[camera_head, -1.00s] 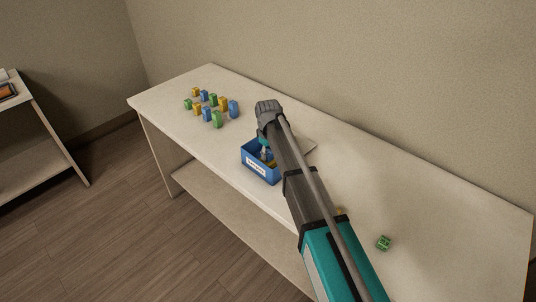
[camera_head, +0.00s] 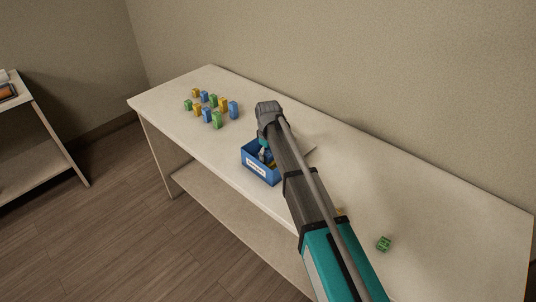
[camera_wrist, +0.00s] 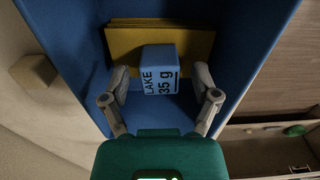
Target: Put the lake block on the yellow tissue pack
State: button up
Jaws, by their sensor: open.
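The lake block, a light blue block marked "LAKE 35 g" (camera_wrist: 160,70), is inside the blue box (camera_wrist: 85,40) in the wrist view. Flat yellow pieces (camera_wrist: 195,38) show just behind it; I cannot tell whether they are the yellow tissue pack. My gripper (camera_wrist: 160,97) is open, with one finger to each side of the block and visible gaps between. In the head view, my gripper is down at the blue box (camera_head: 258,172), largely hidden by my arm. A small yellowish thing (camera_head: 340,211) shows partly behind my arm; its identity is unclear.
Several blue, green and yellow blocks (camera_head: 215,120) stand at the table's far left end. A green block (camera_head: 384,243) lies on the right part of the white table (camera_head: 440,235). A tan block (camera_wrist: 32,72) shows beside the box. A wall runs along the back.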

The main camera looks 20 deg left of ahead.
aim_at(269, 153)
notch_tip(269, 153, up, 12)
jog(key=p, duration=1.2)
jog(key=shift+d, duration=0.1)
dwell(0.8)
jog(key=s+d+m, duration=0.2)
jog(key=d+m, duration=0.1)
jog(key=d, duration=0.8)
jog(key=s+d+m, duration=0.2)
jog(key=d+m, duration=0.1)
jog(key=d, duration=0.9)
jog(key=s+d+m, duration=0.3)
jog(key=s+d, duration=0.3)
jog(key=d, duration=0.4)
jog(key=s+d+m, duration=0.4)
jog(key=s+d, duration=0.2)
jog(key=d, duration=0.4)
jog(key=shift+s+d+m, duration=0.15)
jog(key=shift+s+m, duration=0.15)
